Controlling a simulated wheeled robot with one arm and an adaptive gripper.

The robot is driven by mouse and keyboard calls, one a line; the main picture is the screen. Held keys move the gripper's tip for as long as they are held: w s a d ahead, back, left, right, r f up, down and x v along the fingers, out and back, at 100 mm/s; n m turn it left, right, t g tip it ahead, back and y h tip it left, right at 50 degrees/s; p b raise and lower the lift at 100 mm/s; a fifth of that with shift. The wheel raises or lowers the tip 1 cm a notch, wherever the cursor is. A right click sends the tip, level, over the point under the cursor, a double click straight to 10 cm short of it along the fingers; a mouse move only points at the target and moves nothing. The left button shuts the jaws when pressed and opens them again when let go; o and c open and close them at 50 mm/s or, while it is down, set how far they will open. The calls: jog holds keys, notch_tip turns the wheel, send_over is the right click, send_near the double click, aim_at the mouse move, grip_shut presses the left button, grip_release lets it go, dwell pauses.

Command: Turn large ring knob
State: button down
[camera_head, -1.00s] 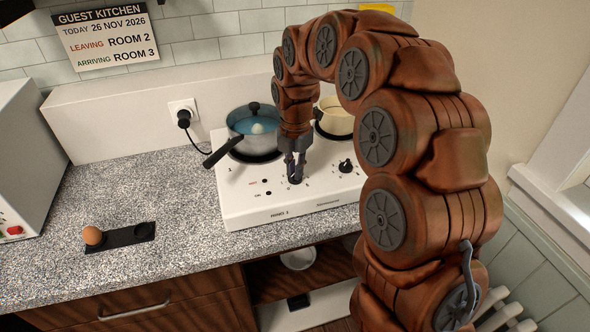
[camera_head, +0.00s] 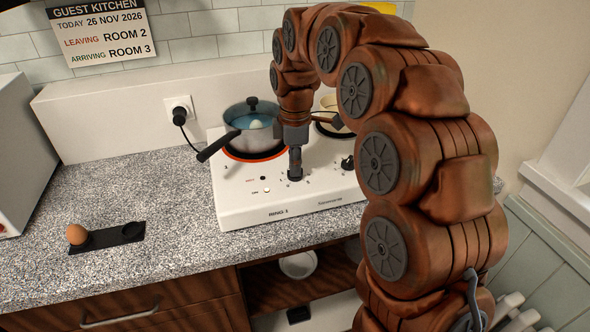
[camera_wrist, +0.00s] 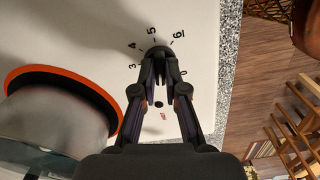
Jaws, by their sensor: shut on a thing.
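The large ring knob (camera_wrist: 158,52) is the dark left knob on the front of the white hotplate (camera_head: 250,210). My gripper (camera_head: 295,174) points down at it. In the wrist view my gripper (camera_wrist: 158,72) has its two fingers closed in on the knob, inside a dial of printed numbers from 0 to 6. The fingers hide most of the knob in the head view, and I cannot read its pointer. The large ring (camera_head: 256,155) glows orange under the blue-grey saucepan (camera_head: 262,135), and its orange rim (camera_wrist: 55,70) shows in the wrist view.
A second black knob (camera_head: 348,162) is right of my gripper. A cream pot (camera_head: 326,127) stands behind, partly hidden by my arm. The saucepan handle (camera_head: 218,147) juts left. An egg (camera_head: 77,234) sits in a black holder (camera_head: 105,238) on the left counter, with free room around it.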

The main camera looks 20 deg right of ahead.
jog(key=m+b, duration=0.1)
jog(key=m, duration=0.2)
jog(key=shift+f+m+b, duration=0.1)
jog(key=shift+m+b, duration=0.2)
jog(key=m+b, duration=0.1)
jog(key=m, duration=0.3)
jog(key=shift+m+b, duration=0.3)
jog(key=shift+b, duration=0.05)
jog(key=m+b, duration=0.1)
jog(key=m, duration=0.3)
jog(key=shift+m, duration=0.3)
jog(key=m, duration=1.2)
jog(key=shift+r+m+p, duration=0.2)
jog(key=shift+m+p, duration=0.1)
jog(key=shift+p, duration=0.05)
jog(key=m+p, duration=0.1)
jog(key=m, duration=0.3)
jog(key=shift+m+p, duration=0.85)
jog(key=shift+m, duration=1.05)
jog(key=shift+f, duration=0.1)
